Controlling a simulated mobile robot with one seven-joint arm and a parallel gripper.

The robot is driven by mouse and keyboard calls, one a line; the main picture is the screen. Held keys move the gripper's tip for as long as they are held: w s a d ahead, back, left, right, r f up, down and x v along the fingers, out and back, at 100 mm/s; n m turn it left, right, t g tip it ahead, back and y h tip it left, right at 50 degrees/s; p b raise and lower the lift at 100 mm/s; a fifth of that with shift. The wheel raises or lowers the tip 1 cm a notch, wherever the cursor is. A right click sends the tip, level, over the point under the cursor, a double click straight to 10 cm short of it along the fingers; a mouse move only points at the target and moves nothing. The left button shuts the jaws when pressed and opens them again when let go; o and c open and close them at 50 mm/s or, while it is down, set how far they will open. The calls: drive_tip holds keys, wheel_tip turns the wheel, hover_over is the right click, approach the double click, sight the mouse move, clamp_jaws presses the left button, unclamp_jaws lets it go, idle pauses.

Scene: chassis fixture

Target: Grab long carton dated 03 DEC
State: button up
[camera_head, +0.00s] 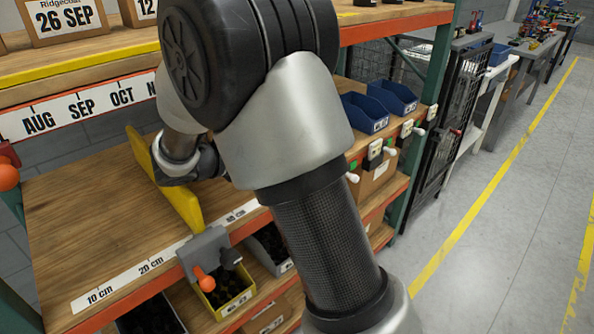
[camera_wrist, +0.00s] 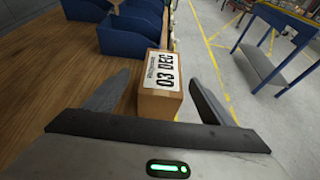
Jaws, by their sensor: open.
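The carton labelled 03 DEC (camera_wrist: 160,104) is a brown box with a white label on its top in the wrist view. It stands on a wooden surface near its edge. My gripper (camera_wrist: 158,76) is open, with one finger to the left of the carton and one to the right. The carton sits between the fingers, and neither finger visibly presses on it. In the head view my arm covers the middle, and I cannot make out the gripper or this carton there.
Blue bins (camera_wrist: 131,37) stand just beyond the carton. In the head view, a carton reading 26 SEP (camera_head: 65,18) is on the upper shelf, and a yellow divider (camera_head: 180,200) stands on the lower wooden shelf (camera_head: 90,220). Open floor (camera_head: 500,220) lies to the right.

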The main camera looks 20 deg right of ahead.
drive_tip(key=x, duration=0.4)
drive_tip(key=shift+b, duration=0.3)
drive_tip(key=b+x, duration=0.1)
drive_tip(key=x, duration=0.4)
drive_tip(key=shift+s+f+b, duration=0.1)
drive_tip(key=shift+s+b, duration=0.05)
drive_tip(key=shift+b, duration=0.2)
drive_tip(key=c, duration=1.6)
drive_tip(key=shift+r, duration=0.25)
